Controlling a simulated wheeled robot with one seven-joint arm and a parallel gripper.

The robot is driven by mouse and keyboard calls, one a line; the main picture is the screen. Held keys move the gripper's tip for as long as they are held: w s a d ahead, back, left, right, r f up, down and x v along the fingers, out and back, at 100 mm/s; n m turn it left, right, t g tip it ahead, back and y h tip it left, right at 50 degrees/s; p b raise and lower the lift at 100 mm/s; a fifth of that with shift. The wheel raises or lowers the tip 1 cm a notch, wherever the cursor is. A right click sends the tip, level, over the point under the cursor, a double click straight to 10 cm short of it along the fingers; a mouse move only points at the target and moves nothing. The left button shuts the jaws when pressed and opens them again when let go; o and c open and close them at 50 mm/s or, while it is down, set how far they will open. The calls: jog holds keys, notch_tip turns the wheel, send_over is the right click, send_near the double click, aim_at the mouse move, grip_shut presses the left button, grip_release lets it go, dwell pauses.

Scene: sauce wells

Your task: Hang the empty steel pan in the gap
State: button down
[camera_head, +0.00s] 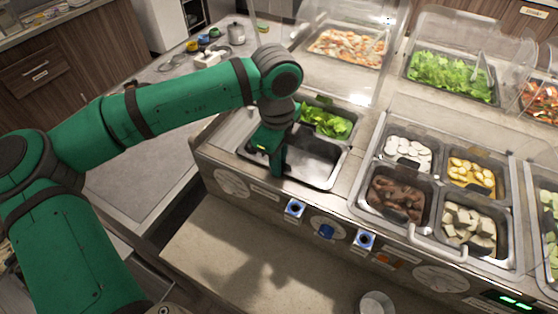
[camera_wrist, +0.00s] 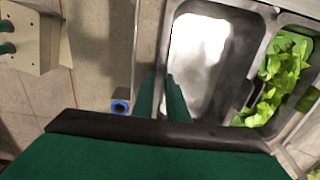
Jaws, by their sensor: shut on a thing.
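The empty steel pan (camera_head: 318,161) is at the front left of the counter, in front of the pan of green leaves (camera_head: 326,122). Its bare shiny floor (camera_wrist: 198,50) fills the middle of the wrist view. My gripper (camera_head: 278,168) points down and is shut on the pan's near wall, one finger outside and one inside; the fingers (camera_wrist: 163,96) also show in the wrist view. The pan looks roughly level in the opening. I cannot tell whether its rim rests on the counter all round. My gripper and arm hide its left part.
To the right, a well holds pans of white slices (camera_head: 408,152), yellow slices (camera_head: 470,175), brown pieces (camera_head: 396,196) and pale cubes (camera_head: 468,226). Clear guards (camera_head: 345,35) stand behind. Blue-ringed knobs (camera_head: 294,208) line the front panel.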

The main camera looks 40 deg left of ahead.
jog(key=shift+s+a+f, duration=0.1)
jog(key=shift+s+f, duration=0.05)
jog(key=shift+f, duration=0.3)
dwell(0.3)
jog(key=c, duration=1.7)
grip_release()
jog(key=shift+s, duration=0.1)
notch_tip(320, 180, up, 12)
jog(key=shift+f, duration=0.15)
